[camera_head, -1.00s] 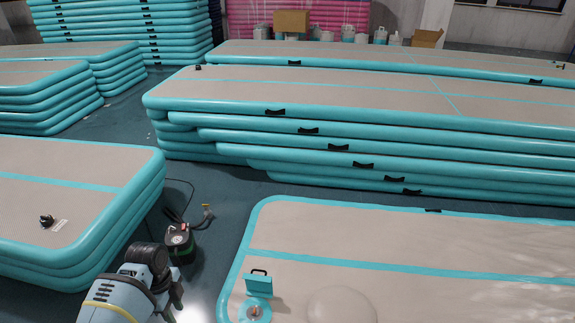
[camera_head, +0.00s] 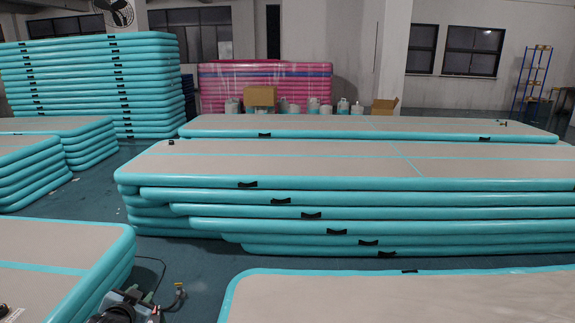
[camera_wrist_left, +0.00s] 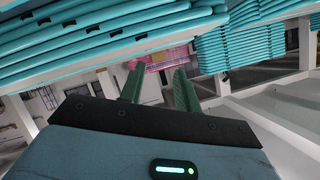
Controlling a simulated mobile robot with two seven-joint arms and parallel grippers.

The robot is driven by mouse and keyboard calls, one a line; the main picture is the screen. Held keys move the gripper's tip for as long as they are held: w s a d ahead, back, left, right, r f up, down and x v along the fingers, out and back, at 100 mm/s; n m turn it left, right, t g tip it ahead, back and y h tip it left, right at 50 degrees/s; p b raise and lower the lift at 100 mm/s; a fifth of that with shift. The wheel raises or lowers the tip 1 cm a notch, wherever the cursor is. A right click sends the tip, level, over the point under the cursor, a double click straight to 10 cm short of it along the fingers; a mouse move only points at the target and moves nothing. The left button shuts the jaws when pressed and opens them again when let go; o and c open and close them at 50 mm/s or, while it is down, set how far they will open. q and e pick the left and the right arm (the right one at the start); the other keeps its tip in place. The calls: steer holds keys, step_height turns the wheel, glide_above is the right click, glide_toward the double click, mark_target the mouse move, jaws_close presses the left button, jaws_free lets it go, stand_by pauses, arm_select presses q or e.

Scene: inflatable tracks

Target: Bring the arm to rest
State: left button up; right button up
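My right arm and right gripper are not in view.
Teal-edged inflatable tracks (camera_head: 270,160) lie in wide stacks across the middle. One track (camera_head: 400,300) is at front right, and a stack (camera_head: 60,240) is at front left. A pump hose end (camera_head: 180,288) stands in the dark floor gap between them.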

arm_select(q)
steer(key=s+d+f+h, duration=0.1)
steer(key=s+d+f, duration=0.35)
steer(key=s, duration=0.25)
steer(key=s+d+f+n+g+h, duration=0.1)
steer(key=s+d+f, duration=0.35)
steer(key=s, duration=0.25)
steer(key=s+d+f+h, duration=0.1)
steer(key=s+d+f, duration=0.2)
steer(key=s+f, duration=0.4)
steer(key=s+d+g, duration=0.1)
steer(key=s+d, duration=0.2)
steer(key=s, duration=0.8)
steer(key=s+d+f+n+g+h, duration=0.1)
steer(key=s+d, duration=0.3)
steer(key=s, duration=0.8)
steer(key=shift+s+f+g, duration=0.25)
steer(key=shift+g, duration=0.45)
steer(key=shift+d, duration=0.1)
steer(key=shift+w+d, duration=0.1)
